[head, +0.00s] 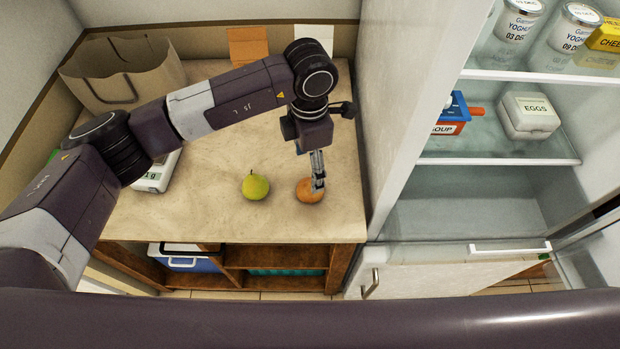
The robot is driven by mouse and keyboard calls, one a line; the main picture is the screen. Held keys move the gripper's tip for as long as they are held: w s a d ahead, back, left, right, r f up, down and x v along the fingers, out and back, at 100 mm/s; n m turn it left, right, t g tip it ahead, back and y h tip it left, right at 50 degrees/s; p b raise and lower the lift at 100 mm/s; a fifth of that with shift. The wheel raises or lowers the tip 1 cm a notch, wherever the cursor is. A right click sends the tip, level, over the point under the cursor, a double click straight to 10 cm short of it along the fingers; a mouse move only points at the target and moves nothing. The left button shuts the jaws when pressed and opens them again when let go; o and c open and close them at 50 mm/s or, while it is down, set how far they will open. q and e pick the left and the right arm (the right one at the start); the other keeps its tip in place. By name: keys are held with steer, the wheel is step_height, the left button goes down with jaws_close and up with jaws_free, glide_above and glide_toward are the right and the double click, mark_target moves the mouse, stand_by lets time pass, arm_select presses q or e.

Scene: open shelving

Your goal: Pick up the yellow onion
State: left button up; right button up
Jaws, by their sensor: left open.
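The yellow onion (307,194) is a round, orange-brown thing on the pale counter, near its front right edge. My left gripper (318,184) points down at it from above, with its fingers at the top and right side of the onion. The fingers hide part of the onion. The gripper is open, and I cannot tell whether a finger touches the onion. My right gripper is not in view.
A green pear (255,187) sits just left of the onion on the counter (220,220). A paper bag (125,75) and a scale (153,178) stand further left. An open fridge (480,205) with shelves stands to the right, its side wall close to my left gripper.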

mark_target(310, 181)
arm_select(q)
steer(key=shift+s+f+p, duration=0.25)
steer(key=shift+f+p, duration=0.15)
steer(key=shift+f, duration=0.2)
steer(key=shift+s+f+p, duration=0.25)
steer(key=shift+f+p, duration=0.15)
steer(key=shift+f, duration=0.2)
step_height(310, 181, down, 4)
steer(key=shift+d+r+p, duration=0.1)
steer(key=shift+r+p, duration=0.05)
steer(key=shift+p, duration=0.8)
steer(key=shift+f, duration=0.5)
steer(key=c, duration=1.3)
steer(key=shift+c, duration=0.2)
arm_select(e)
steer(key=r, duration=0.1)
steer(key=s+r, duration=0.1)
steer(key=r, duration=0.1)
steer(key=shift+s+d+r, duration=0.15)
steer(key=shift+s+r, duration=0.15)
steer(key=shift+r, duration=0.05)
